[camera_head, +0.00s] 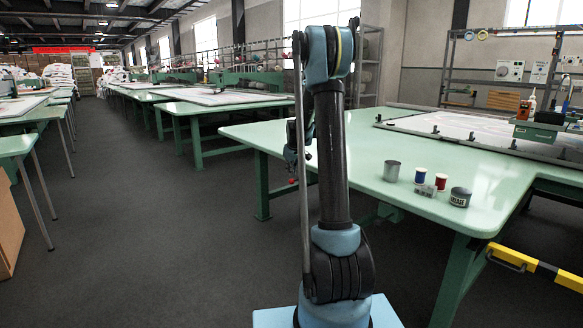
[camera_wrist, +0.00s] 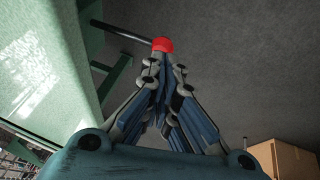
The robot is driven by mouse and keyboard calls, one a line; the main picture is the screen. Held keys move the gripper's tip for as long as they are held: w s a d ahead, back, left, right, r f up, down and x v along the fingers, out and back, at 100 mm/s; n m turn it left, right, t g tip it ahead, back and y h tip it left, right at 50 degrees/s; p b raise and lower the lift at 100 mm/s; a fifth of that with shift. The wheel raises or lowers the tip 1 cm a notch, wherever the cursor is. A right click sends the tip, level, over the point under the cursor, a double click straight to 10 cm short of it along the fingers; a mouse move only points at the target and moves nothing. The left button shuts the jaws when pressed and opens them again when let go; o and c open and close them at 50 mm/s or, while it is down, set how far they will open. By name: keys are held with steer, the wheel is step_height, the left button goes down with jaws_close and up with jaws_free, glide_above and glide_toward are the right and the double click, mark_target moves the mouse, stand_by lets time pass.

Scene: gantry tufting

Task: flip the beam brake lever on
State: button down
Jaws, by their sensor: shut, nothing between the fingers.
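A dark rod (camera_wrist: 122,33) with a red knob (camera_wrist: 162,45) on its end sticks out from the green table frame in the wrist view; it looks like the beam brake lever, though no label shows. In the head view a small red spot (camera_head: 291,181) below my gripper is probably this knob. My gripper (camera_wrist: 166,66) is shut and empty, its fingertips right at the knob; I cannot tell whether they touch it. In the head view my gripper (camera_head: 291,157) is partly hidden behind my arm, beside the table's left edge.
The green table (camera_head: 350,160) bears a metal cup (camera_head: 391,171), thread spools (camera_head: 441,181), a grease tin (camera_head: 460,197) and a framed panel (camera_head: 450,128). A yellow-and-black bar (camera_head: 537,267) juts out at the front right. A cardboard box (camera_wrist: 284,158) stands on the floor. The left aisle is clear.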

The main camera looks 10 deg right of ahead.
steer(key=shift+x, duration=1.4)
steer(key=shift+d+f, duration=0.1)
